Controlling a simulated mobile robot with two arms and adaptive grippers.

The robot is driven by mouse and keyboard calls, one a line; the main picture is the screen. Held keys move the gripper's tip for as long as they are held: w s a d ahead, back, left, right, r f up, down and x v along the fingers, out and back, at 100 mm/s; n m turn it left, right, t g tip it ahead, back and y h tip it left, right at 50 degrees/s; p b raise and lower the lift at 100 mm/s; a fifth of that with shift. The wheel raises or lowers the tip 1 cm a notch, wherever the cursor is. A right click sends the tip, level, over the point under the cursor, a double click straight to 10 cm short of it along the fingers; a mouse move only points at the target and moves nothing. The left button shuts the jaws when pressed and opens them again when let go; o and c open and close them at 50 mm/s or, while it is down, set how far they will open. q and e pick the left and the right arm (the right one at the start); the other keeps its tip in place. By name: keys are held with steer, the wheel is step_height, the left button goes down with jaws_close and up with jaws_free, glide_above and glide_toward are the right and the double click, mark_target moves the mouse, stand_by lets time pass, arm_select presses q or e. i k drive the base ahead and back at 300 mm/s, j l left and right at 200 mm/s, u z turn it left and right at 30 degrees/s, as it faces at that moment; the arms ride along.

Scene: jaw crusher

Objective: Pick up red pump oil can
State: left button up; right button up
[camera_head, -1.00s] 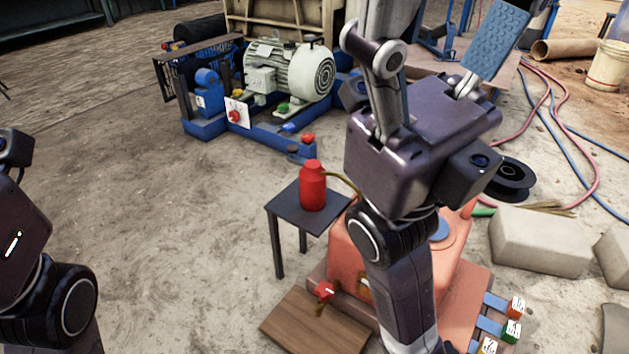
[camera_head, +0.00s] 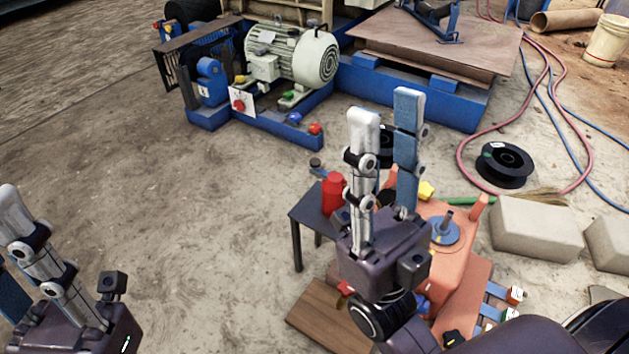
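The red pump oil can (camera_head: 332,192) stands upright on a small dark table (camera_head: 303,212) in the middle of the head view. The right side of the can is hidden behind my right gripper. My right gripper (camera_head: 386,105) is open, its two long fingers pointing up in the picture, with a clear gap between them. One finger overlaps the can in the picture; I cannot tell whether they touch. My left gripper (camera_head: 8,240) is at the lower left, far from the can. Its fingers are apart and one is partly cut off by the picture edge.
An orange machine (camera_head: 455,268) stands right of the table, beside a wooden board (camera_head: 325,318). A motor (camera_head: 300,58) on a blue frame is behind. A black spool (camera_head: 503,164), hoses and concrete blocks (camera_head: 537,233) lie to the right. The floor at left is clear.

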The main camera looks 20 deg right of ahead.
mark_target(333, 183)
steer(key=i+j+z, duration=0.3)
steer(key=j, duration=0.3)
steer(key=i+j+z, duration=0.35)
steer(key=j, duration=0.3)
steer(key=z, duration=1.1)
steer(key=i+j, duration=0.05)
